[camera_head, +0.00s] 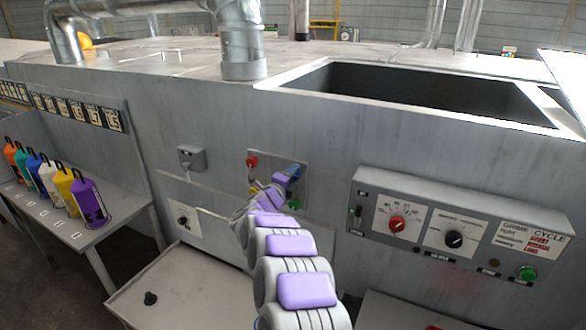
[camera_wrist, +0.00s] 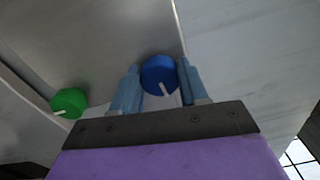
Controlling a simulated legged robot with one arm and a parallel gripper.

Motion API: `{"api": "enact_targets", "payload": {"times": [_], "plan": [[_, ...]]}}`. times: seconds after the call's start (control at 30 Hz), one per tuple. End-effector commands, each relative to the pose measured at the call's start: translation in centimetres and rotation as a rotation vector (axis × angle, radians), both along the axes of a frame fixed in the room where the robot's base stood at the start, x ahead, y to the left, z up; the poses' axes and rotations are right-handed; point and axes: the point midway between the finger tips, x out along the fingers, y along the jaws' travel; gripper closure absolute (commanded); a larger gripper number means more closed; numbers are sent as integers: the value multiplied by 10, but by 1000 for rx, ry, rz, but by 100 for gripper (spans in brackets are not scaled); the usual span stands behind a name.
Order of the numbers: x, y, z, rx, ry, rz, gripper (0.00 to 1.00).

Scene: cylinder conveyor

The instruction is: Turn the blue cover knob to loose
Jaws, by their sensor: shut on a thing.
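The blue cover knob (camera_wrist: 158,75) is round with a white pointer line and sits on a grey metal panel in the wrist view. My gripper (camera_wrist: 160,80) has a light blue finger on each side of it and is shut on the knob. In the head view my gripper (camera_head: 293,171) is at the small knob panel (camera_head: 265,157) on the machine's front wall. There my arm and fingers largely hide the blue knob, and I cannot tell it from the blue fingers.
A green knob (camera_wrist: 68,102) sits left of the blue one in the wrist view. A red knob (camera_head: 252,162) is on the same panel. A control box (camera_head: 460,228) juts out at the right. Colored cylinders (camera_head: 88,202) stand on a left shelf.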

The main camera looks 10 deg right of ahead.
Motion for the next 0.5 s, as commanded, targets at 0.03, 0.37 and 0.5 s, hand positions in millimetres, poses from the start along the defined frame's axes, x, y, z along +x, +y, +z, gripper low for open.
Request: {"api": "enact_targets", "payload": {"times": [0.03,0.37,0.5], "plan": [[0,1,1,-36,32,4,87],[0,2,0,-288,217,6,87],[1,3,-1,-397,296,8,87]]}}
